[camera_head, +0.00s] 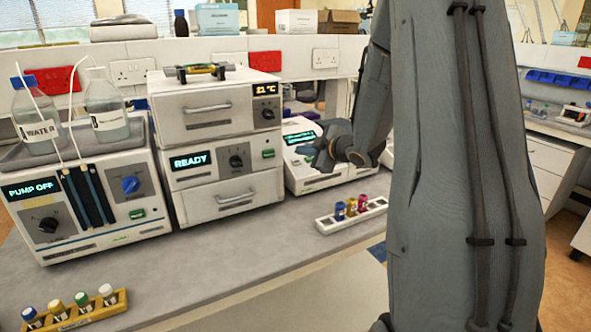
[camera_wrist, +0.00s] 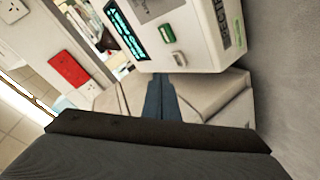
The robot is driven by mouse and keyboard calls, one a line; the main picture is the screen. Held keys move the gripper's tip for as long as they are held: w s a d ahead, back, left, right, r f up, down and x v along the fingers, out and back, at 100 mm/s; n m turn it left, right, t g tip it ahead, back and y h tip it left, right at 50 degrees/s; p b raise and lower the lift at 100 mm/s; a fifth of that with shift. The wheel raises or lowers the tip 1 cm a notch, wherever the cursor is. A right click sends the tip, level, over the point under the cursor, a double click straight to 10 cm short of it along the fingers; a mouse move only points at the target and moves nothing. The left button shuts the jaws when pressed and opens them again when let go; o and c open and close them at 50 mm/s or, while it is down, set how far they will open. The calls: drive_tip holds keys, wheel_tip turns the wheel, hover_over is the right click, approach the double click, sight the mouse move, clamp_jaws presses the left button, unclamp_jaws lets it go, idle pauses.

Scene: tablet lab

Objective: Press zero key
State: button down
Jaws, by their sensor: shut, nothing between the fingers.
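A white instrument (camera_head: 305,181) with a teal-lit display stands on the bench, partly hidden behind my arm. In the wrist view the same instrument (camera_wrist: 200,58) shows at the top, tilted, with its display (camera_wrist: 127,30), a green button (camera_wrist: 167,33) and a dark strip with a green patch at its right. Lettering is too small to read, so I cannot tell which is the zero key. My gripper (camera_head: 322,160) is over the front of this instrument. Its blue fingers (camera_wrist: 162,80) are together and empty; I cannot tell whether they touch it.
A white rack (camera_head: 330,224) with several coloured vials stands on the bench in front of the instrument. To the left are a stacked unit reading READY (camera_head: 215,150) and a pump (camera_head: 85,200) with bottles. A yellow vial rack (camera_head: 75,318) is at the front left.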

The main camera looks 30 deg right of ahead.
sight(292, 158)
drive_tip(key=shift+w+f+b, duration=0.25)
drive_tip(key=shift+f, duration=0.25)
drive_tip(key=shift+w+f+b, duration=0.2)
drive_tip(key=shift+f, duration=0.25)
drive_tip(key=shift+f, duration=0.15)
idle(1.2)
drive_tip(key=shift+w+f, duration=0.2)
drive_tip(key=shift+f, duration=0.05)
drive_tip(key=shift+w+f+b, duration=0.1)
drive_tip(key=shift+f+b, duration=0.25)
drive_tip(key=shift+b, duration=0.1)
idle(0.6)
idle(0.3)
drive_tip(key=shift+s+r+p, duration=0.35)
drive_tip(key=shift+r+p, duration=0.35)
drive_tip(key=shift+r, duration=0.05)
drive_tip(key=shift+r, duration=0.1)
drive_tip(key=r+p, duration=0.1)
drive_tip(key=s+r+p, duration=0.1)
drive_tip(key=r, duration=0.1)
drive_tip(key=s+r+p, duration=0.1)
drive_tip(key=p, duration=0.1)
drive_tip(key=shift+r, duration=0.2)
